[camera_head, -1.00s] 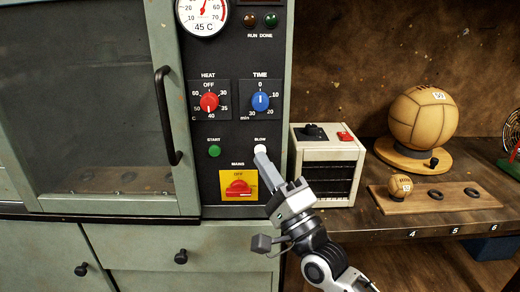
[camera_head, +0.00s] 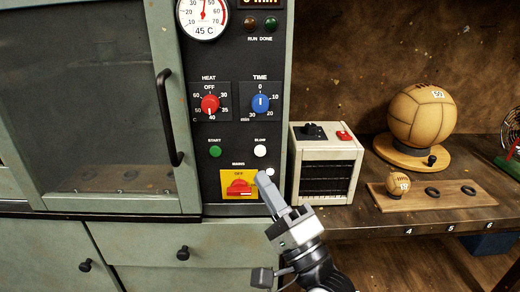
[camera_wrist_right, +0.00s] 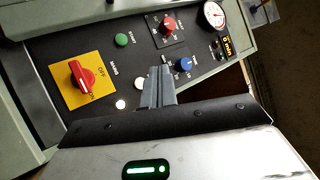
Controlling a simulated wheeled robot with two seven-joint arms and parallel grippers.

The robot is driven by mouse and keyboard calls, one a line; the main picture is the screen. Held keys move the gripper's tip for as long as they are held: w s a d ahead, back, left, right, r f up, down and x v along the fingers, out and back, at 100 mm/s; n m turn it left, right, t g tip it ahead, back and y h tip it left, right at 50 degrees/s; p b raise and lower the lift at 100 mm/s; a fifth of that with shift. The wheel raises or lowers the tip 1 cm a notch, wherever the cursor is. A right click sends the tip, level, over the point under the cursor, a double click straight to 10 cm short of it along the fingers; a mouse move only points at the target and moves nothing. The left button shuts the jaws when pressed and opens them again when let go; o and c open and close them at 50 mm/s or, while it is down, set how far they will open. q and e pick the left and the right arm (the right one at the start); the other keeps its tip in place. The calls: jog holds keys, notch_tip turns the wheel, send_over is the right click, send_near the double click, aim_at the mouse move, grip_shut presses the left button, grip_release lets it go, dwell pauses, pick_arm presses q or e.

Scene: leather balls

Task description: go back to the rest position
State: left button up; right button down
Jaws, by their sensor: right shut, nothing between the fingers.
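My right gripper (camera_head: 264,178) is shut and empty, in front of the lower right of the oven's dark control panel (camera_head: 218,171). Its fingertips are just right of the red mains switch (camera_head: 239,187) on its yellow plate and below the white BLOW button (camera_head: 260,151). The right wrist view shows the closed fingers (camera_wrist_right: 156,76) in front of the panel, with the mains switch (camera_wrist_right: 82,78) to their left. A small white spot shows close to the fingertips; I cannot tell whether they touch the panel. My left gripper is not in view.
The oven door handle (camera_head: 168,116) stands out left of the panel. A cream heater box (camera_head: 325,170) is close right of my gripper. On the shelf are a large leather ball (camera_head: 422,115) on a round stand and a small ball (camera_head: 397,183) on a wooden board (camera_head: 464,192).

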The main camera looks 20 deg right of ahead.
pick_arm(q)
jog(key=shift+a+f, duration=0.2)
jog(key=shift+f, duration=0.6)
pick_arm(e)
jog(key=s+f+n+g+h, duration=0.1)
jog(key=s+f+n+g, duration=0.3)
jog(key=f, duration=0.6)
jog(key=s+f+n+g+h, duration=0.2)
jog(key=s+f+n+g, duration=0.2)
jog(key=f, duration=0.6)
jog(key=s+f+n+g+h, duration=0.1)
jog(key=s+f+n+g, duration=0.4)
jog(key=f, duration=0.6)
jog(key=s+d+n, duration=0.1)
jog(key=n, duration=0.1)
jog(key=shift+s+n+h, duration=0.25)
jog(key=shift+n+h, duration=0.05)
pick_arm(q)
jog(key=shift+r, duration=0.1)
